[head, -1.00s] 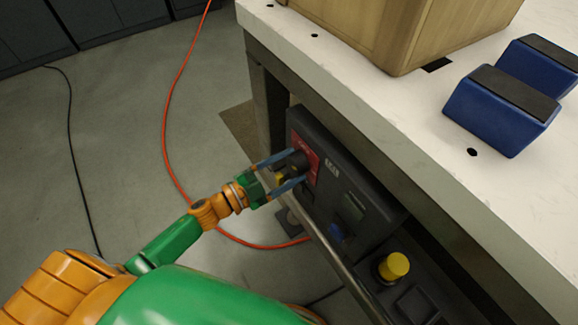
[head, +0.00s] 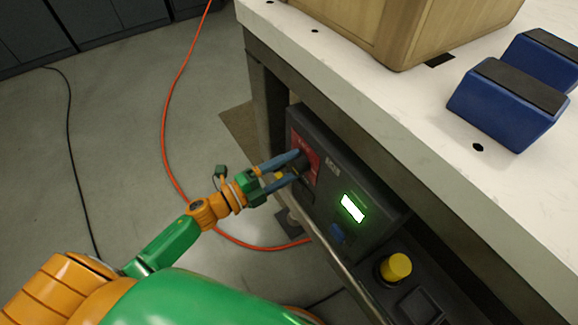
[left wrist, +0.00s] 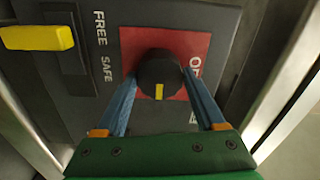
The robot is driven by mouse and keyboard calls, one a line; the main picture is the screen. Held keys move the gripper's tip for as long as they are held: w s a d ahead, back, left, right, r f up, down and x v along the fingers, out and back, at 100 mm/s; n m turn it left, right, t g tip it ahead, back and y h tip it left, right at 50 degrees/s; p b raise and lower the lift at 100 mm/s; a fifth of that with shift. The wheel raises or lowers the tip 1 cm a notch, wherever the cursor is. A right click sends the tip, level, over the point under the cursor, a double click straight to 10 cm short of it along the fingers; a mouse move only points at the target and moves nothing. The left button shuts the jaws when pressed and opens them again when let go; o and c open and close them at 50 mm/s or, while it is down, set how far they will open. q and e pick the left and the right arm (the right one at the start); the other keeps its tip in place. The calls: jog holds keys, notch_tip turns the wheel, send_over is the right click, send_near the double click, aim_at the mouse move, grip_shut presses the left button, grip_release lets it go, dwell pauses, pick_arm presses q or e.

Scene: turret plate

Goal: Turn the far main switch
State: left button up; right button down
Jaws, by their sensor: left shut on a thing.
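The far main switch is a black round knob (left wrist: 160,72) on a red plate (left wrist: 196,46) at the far end of the dark control panel. A yellow mark on the knob points toward the bottom of the left wrist view. My left gripper (head: 297,167) is shut on the knob, with one blue finger on each side. The fingers also show around it in the left wrist view (left wrist: 160,80). Lettering on the red plate is partly hidden by a finger. My right gripper is not in view.
The panel has a lit display (head: 352,208), a blue knob (head: 338,233) and, nearer, a yellow button (head: 396,267). A yellow lever (left wrist: 38,37) sits beside "FREE" and "SAFE". A white tabletop (head: 400,110) overhangs the panel. An orange cable (head: 166,110) lies on the floor.

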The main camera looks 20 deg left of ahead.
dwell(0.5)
pick_arm(q)
jog(key=o, duration=1.3)
jog(key=shift+o, duration=0.2)
jog(key=v, duration=0.7)
jog(key=shift+s, duration=0.1)
